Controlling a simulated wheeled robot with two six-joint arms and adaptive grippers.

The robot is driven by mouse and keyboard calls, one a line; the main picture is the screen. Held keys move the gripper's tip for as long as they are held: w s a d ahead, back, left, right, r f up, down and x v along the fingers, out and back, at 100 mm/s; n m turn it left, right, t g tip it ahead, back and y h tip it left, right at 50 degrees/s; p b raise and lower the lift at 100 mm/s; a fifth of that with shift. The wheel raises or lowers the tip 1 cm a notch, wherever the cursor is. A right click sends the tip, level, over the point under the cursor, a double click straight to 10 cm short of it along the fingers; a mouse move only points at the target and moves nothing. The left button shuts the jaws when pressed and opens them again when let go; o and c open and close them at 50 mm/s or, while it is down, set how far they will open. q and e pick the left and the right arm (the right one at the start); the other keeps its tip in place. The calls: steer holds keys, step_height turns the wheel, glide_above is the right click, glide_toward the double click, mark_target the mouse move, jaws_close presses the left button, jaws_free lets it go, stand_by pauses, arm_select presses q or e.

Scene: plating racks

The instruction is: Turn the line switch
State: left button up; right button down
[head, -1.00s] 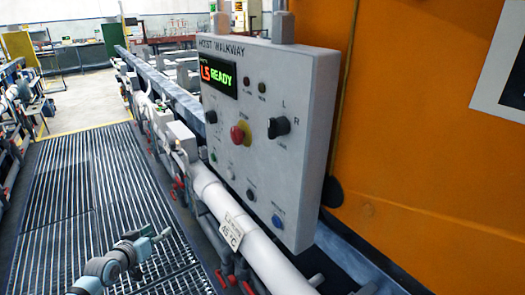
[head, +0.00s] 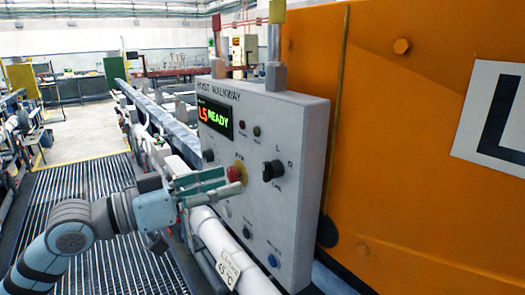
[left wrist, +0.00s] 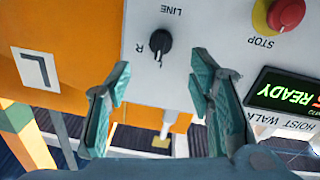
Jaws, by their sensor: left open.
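In the left wrist view the switch (left wrist: 160,42) appears upside down, just beyond the gap between the fingertips. My left gripper (head: 232,182) is open and empty, in front of the panel and to the left of the switch in the head view. In the left wrist view, its two teal fingers (left wrist: 161,68) are apart and do not touch the knob. My right gripper is not in view.
A red stop button (head: 236,174) sits left of the switch, near my left fingers in the head view. The display (head: 214,117) reads "L5 READY". An orange wall (head: 400,130) stands to the right. The grated walkway (head: 110,270) is at the lower left.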

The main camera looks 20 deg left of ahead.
mark_target(264, 173)
arm_select(q)
steer(key=p+x, duration=0.2)
steer(key=x, duration=0.7)
steer(key=shift+f, duration=0.1)
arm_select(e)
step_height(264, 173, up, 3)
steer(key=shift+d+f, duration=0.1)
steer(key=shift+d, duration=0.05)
